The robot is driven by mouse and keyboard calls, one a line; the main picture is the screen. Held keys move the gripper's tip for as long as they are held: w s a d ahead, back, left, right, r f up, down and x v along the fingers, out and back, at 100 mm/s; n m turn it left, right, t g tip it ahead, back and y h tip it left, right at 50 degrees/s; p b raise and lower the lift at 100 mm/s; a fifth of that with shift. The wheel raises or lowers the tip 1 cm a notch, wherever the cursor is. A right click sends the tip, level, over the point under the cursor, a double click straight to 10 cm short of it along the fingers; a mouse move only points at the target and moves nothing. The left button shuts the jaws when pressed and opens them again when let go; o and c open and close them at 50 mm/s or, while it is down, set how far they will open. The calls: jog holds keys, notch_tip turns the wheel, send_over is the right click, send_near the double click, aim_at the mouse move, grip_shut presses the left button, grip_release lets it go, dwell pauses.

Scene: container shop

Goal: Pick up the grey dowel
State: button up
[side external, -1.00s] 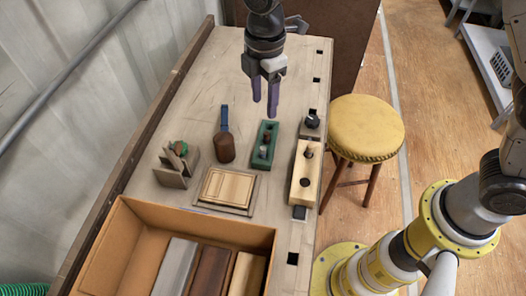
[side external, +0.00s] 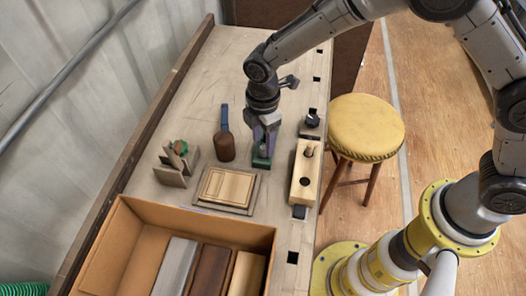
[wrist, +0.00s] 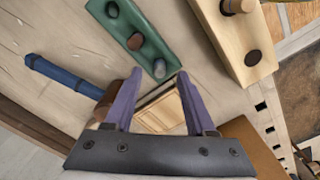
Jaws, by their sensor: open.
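A green block (side external: 261,163) lies on the bench, and its pegs show in the wrist view (wrist: 150,35). A grey dowel (wrist: 158,68) stands in the end of the block nearest my gripper. A brown dowel (wrist: 134,41) stands in the middle, and another greyish peg (wrist: 112,9) in the far end. My gripper (wrist: 159,72) is open, with its purple fingers on either side of the near grey dowel in the picture. I cannot tell how far down the fingertips reach. In the side view my gripper (side external: 264,145) hides much of the block.
A blue-handled mallet (side external: 225,140) lies to the left. A pale wooden block with pegs (side external: 304,172) lies close on the right. A framed wooden panel (side external: 228,187), a small wooden stand (side external: 172,175) and an orange box of boards (side external: 105,255) are nearer the camera. The far bench is clear.

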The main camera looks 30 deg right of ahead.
jog(key=shift+f, duration=0.8)
jog(key=shift+c, duration=0.3)
grip_shut()
jog(key=shift+r, duration=0.1)
